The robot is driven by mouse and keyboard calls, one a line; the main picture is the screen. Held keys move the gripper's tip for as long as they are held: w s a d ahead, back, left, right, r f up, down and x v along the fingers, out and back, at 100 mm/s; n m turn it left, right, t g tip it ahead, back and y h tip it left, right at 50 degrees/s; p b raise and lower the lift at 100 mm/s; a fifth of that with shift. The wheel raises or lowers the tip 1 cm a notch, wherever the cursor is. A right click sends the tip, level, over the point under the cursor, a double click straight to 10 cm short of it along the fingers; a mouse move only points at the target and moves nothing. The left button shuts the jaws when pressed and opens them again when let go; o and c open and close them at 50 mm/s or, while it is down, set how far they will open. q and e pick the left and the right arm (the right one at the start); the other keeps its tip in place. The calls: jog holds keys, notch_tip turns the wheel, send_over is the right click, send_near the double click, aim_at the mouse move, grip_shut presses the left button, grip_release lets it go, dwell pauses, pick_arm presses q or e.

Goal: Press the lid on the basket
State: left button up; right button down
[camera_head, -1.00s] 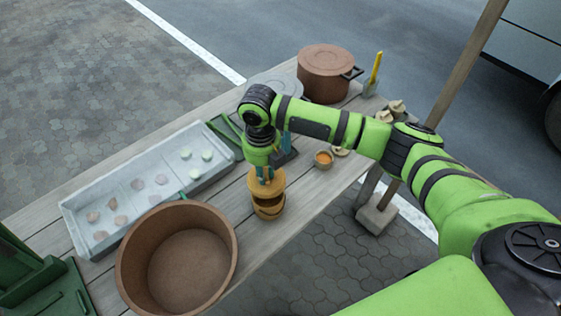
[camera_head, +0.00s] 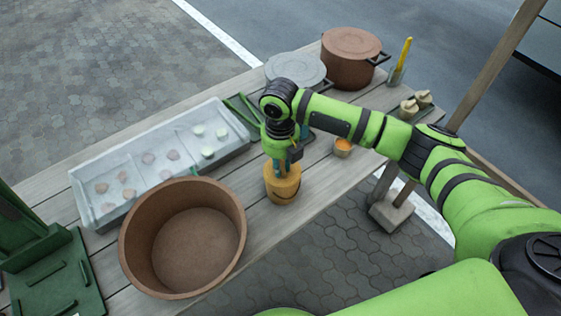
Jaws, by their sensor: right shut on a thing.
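The small yellow-brown basket (camera_head: 283,194) stands on the wooden table near its front edge. Its lid (camera_head: 284,171) sits at the basket's top with no clear gap showing; whether it is fully seated I cannot tell. My right gripper (camera_head: 283,165) points straight down onto the lid and is shut on its top; the fingertips are partly hidden by the wrist. My left gripper is not in view.
A large open brown pot (camera_head: 190,278) stands left of the basket. Behind it is a pale divided tray (camera_head: 100,214) holding several small round pieces. A lidded brown pot (camera_head: 350,75), a grey-lidded pot (camera_head: 296,68) and a small orange-filled cup (camera_head: 343,148) stand farther back.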

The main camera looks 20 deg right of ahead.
jog(key=shift+p, duration=0.7)
dwell(1.0)
jog(key=shift+f, duration=0.4)
dwell(0.6)
jog(key=shift+f, duration=0.1)
dwell(0.4)
jog(key=c, duration=1.1)
grip_release()
jog(key=shift+o, duration=0.5)
jog(key=o, duration=0.4)
jog(key=shift+p, duration=0.4)
